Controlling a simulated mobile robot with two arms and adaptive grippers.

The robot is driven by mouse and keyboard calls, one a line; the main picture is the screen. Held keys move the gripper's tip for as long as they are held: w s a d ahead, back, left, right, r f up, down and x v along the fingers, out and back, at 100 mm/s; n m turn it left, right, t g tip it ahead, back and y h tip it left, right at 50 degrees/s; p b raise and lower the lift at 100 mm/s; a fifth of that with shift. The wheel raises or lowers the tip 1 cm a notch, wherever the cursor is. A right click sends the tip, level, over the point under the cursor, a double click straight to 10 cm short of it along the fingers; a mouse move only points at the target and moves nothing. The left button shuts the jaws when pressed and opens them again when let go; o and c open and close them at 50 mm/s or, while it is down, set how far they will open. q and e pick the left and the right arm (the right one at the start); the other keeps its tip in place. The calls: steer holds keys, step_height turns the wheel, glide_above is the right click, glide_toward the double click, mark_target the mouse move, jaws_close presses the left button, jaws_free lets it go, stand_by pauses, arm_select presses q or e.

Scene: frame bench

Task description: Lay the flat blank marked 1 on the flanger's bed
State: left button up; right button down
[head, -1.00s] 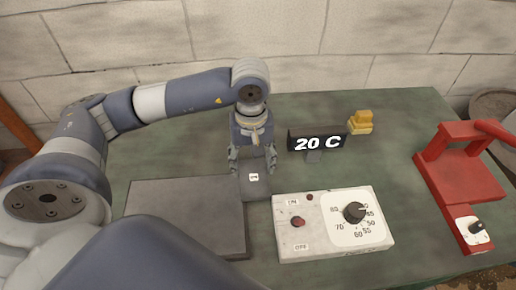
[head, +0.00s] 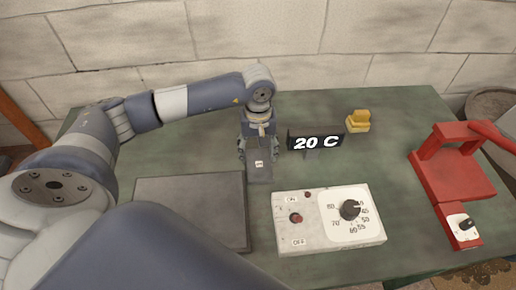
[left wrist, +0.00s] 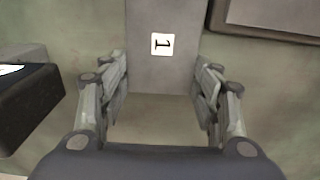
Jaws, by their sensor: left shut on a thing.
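My left gripper (head: 257,150) is shut on the flat grey blank marked 1 (head: 260,172), near the middle of the bench. In the left wrist view the blank (left wrist: 163,75) lies between the two fingers (left wrist: 162,88), its white label facing the camera. I cannot tell how high the blank is above the bench. The flanger (head: 455,170), a red machine with a raised crossbar, stands at the right of the head view. My right gripper is not in view.
A dark grey plate (head: 190,212) lies at the left. A white control box (head: 300,230) with a dial stands in front, and a display reading 20 C (head: 315,138) is just right of the gripper. A yellow object (head: 358,122) sits behind. Green bench shows between box and flanger.

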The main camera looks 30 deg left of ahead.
arm_select(q)
steer(key=shift+f, duration=0.2)
steer(key=o, duration=1.3)
steer(key=shift+r, duration=0.15)
